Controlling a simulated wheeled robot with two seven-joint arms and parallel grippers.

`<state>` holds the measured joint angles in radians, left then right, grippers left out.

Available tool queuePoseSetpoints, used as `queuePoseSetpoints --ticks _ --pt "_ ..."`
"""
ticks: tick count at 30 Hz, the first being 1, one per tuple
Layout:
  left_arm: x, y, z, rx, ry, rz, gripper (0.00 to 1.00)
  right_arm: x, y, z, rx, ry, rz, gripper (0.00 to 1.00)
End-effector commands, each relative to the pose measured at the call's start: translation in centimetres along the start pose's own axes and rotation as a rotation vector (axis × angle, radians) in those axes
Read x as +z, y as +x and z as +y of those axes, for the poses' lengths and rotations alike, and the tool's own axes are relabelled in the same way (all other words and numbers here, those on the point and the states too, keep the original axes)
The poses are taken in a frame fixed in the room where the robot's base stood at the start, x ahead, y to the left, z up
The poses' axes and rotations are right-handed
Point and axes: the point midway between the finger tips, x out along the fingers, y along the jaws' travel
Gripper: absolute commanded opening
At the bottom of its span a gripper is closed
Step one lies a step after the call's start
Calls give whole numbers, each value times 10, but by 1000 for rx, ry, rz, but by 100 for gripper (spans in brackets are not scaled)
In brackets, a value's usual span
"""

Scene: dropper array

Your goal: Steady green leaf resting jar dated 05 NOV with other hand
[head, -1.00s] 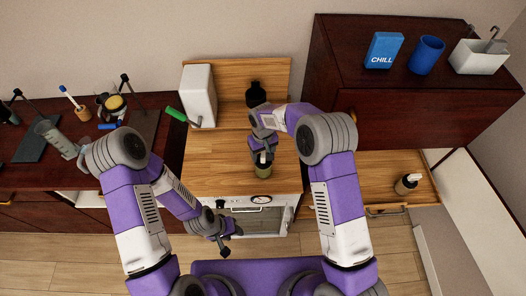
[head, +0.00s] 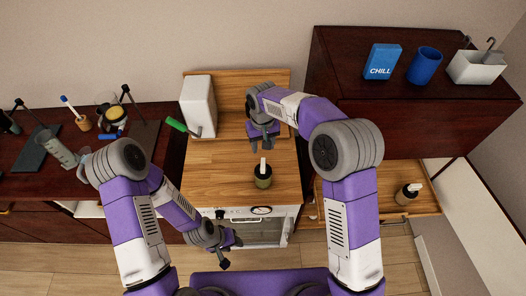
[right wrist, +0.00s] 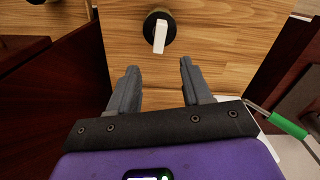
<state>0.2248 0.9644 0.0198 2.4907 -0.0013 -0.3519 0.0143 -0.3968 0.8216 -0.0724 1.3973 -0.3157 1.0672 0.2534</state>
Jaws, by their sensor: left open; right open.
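A small dark green jar (head: 263,181) with a white upright piece on top stands near the front of the wooden counter. It also shows in the right wrist view (right wrist: 170,28), beyond the fingertips. No date can be read on it. My right gripper (head: 263,145) is open and empty, behind the jar and apart from it. Its two fingers (right wrist: 159,68) show spread in the right wrist view. My left gripper (head: 231,252) is open and empty, low in front of the counter.
Another jar (head: 406,196), brownish with a white top, stands on the wooden surface at right. A white box (head: 198,106) and a green-tipped tool (head: 177,124) are at the counter's back left. A blue cup (head: 424,66) is on the dark cabinet. The counter around the green jar is clear.

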Motion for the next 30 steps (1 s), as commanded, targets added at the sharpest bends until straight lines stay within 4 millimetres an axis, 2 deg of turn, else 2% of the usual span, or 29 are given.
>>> queuePoseSetpoints --ticks 6,11,14,30 --pt "0 0 0 0 0 0 43 5 -6 0 -1 241 0 49" --pt "0 0 0 0 0 0 43 7 -6 -1 1 333 -1 49" --pt "0 0 0 0 0 0 43 8 1 -1 1 347 -2 49" --pt "0 0 0 0 0 0 43 8 94 -1 1 345 -4 49"
